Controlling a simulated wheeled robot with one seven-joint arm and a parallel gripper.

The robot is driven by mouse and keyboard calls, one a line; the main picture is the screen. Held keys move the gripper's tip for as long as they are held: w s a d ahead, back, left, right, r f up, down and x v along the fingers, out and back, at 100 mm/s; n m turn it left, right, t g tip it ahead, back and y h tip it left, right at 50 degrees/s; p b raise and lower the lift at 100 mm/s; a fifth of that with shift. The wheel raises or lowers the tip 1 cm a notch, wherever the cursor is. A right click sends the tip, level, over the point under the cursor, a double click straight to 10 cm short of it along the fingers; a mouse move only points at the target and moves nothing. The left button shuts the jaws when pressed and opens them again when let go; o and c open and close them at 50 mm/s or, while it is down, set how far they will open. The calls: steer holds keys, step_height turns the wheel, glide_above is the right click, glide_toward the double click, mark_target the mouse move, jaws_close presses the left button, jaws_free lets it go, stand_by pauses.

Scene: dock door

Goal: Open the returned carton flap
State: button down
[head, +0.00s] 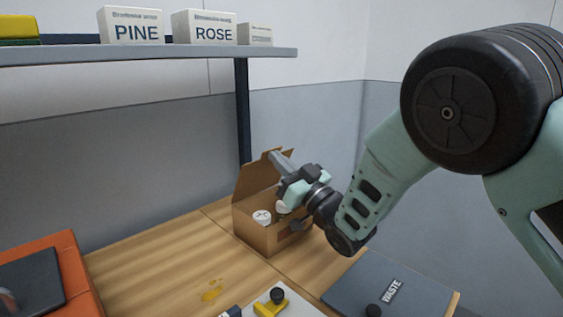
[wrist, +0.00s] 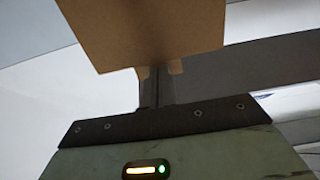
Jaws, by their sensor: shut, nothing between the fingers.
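The returned carton (head: 256,235) is a brown cardboard box standing on the wooden bench. Its flap (head: 256,180) stands raised at the back left, and white round-topped items (head: 262,217) show inside. My gripper (head: 274,156) is over the carton, its fingers at the upper edge of the raised flap. In the wrist view, a brown cardboard panel (wrist: 145,32) covers the tips of my shut fingers (wrist: 155,85). Whether the fingers touch the flap is unclear. Part of the carton's right side is hidden by my wrist.
A shelf (head: 150,54) above holds boxes marked PINE (head: 132,25) and ROSE (head: 204,27). A grey WASTE lid (head: 375,285) lies right of the carton. An orange tray (head: 75,275) is at left.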

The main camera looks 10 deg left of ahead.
steer(key=w+a+r+g+h+p, duration=0.3)
steer(key=w+a+g+h+p, duration=0.1)
steer(key=a+p, duration=0.4)
steer(key=shift+w+h+p, duration=0.5)
steer(key=shift+w+h, duration=0.3)
steer(key=shift+w, duration=0.3)
steer(key=shift+r, duration=0.1)
